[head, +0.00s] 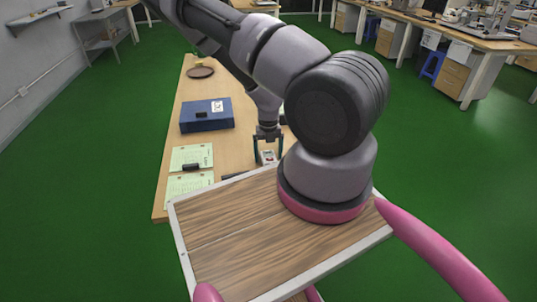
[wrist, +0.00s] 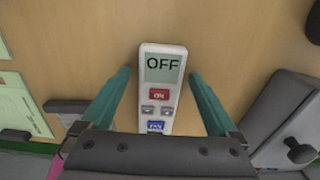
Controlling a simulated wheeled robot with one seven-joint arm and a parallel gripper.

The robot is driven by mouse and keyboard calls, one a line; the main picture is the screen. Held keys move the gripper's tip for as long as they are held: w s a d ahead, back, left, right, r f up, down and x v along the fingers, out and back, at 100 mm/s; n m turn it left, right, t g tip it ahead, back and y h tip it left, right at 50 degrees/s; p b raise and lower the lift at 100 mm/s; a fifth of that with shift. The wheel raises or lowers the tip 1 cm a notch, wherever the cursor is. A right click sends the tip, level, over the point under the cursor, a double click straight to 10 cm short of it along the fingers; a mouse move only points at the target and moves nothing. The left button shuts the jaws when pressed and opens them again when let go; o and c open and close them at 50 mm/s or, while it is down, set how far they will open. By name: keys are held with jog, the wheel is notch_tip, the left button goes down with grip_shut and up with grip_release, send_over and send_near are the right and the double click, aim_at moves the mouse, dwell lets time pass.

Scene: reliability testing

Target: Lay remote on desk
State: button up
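The remote (head: 268,156) is a white handheld device with a grey screen reading OFF and red, grey and blue buttons. In the wrist view the remote (wrist: 163,68) lies face up, its lower end hidden behind my gripper's body. My gripper (head: 267,148) is over the wooden desk (head: 240,110). In the wrist view the teal fingers of my gripper (wrist: 160,74) are open, one on each side of the remote, with a visible gap on both sides. I cannot tell how far the fingertips are above the desk.
A blue box (head: 207,115) and green-printed papers (head: 190,184) with a small black item (head: 191,167) lie on the desk's left side. A round brown plate (head: 200,72) sits at the far end. A dark grey object (wrist: 285,115) stands right of the remote in the wrist view.

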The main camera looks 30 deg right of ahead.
jog(key=shift+r, duration=0.15)
notch_tip(320, 180, up, 12)
jog(key=a+r+n+t+y, duration=0.1)
jog(key=a+r+n+y, duration=0.1)
jog(key=a+r+n, duration=0.35)
jog(key=a+r+n+y, duration=0.1)
jog(key=a+r+n, duration=0.2)
jog(key=r+n, duration=0.45)
jog(key=a+r+n+t+y, duration=0.15)
jog(key=a+r+n, duration=0.25)
jog(key=r, duration=0.5)
jog(key=s+r+n+t+h, duration=0.1)
jog(key=s+r+n+t, duration=0.1)
jog(key=s+r+n, duration=0.4)
jog(key=s+d+r+n+t+h, duration=0.1)
jog(key=s+r+n, duration=0.5)
jog(key=r+n, duration=0.6)
notch_tip(320, 180, up, 2)
jog(key=shift+s+d+t, duration=0.15)
jog(key=shift+d+t, duration=0.05)
jog(key=shift+t, duration=0.65)
